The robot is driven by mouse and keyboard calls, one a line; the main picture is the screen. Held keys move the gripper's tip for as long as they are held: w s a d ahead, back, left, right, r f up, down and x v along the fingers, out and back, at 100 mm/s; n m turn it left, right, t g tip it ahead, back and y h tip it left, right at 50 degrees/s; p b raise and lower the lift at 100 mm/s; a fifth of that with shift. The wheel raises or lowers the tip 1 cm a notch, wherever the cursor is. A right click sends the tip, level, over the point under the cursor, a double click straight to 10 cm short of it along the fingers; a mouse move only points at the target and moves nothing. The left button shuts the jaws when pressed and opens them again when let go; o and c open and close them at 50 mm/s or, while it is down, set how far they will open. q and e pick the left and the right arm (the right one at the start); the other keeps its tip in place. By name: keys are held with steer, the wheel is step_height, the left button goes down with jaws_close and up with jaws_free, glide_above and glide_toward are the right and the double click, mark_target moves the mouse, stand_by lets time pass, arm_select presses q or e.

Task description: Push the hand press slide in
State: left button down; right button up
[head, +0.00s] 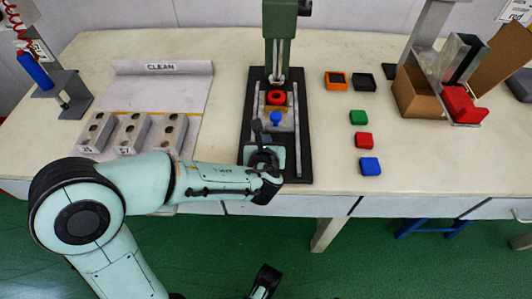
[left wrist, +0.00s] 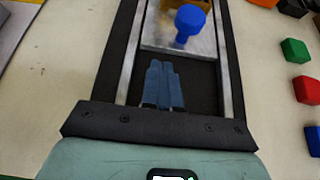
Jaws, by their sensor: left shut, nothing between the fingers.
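The green hand press (head: 280,40) stands on a black base at the middle of the table. Its metal slide (head: 290,125) lies between two rails and carries a brass-coloured block with a red round piece (head: 275,98). A blue knob (head: 276,118) stands at the slide's near end; it also shows in the left wrist view (left wrist: 190,20). My left gripper (head: 264,132) is low over the near end of the base, in front of the knob. Its fingers (left wrist: 162,68) are together and empty, with a small gap to the slide's front edge. A dark part at the bottom edge seems to be my right gripper (head: 265,281).
Orange and black frames and green, red and blue blocks (head: 370,166) lie right of the press. Grey moulds (head: 133,133) stand left by a CLEAN sheet (head: 160,85). A cardboard box (head: 418,92) and red bin (head: 462,104) are far right.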

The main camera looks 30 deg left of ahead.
mark_target(267, 119)
arm_select(q)
steer(key=shift+w+a+r, duration=0.1)
steer(key=shift+w+a, duration=0.25)
steer(key=shift+w, duration=0.2)
steer(key=shift+w+a, duration=0.35)
steer(key=shift+w, duration=0.2)
steer(key=w+a, duration=0.1)
steer(key=w, duration=0.1)
steer(key=w+a, duration=0.1)
steer(key=shift+w+a, duration=0.15)
steer(key=shift+w, duration=0.25)
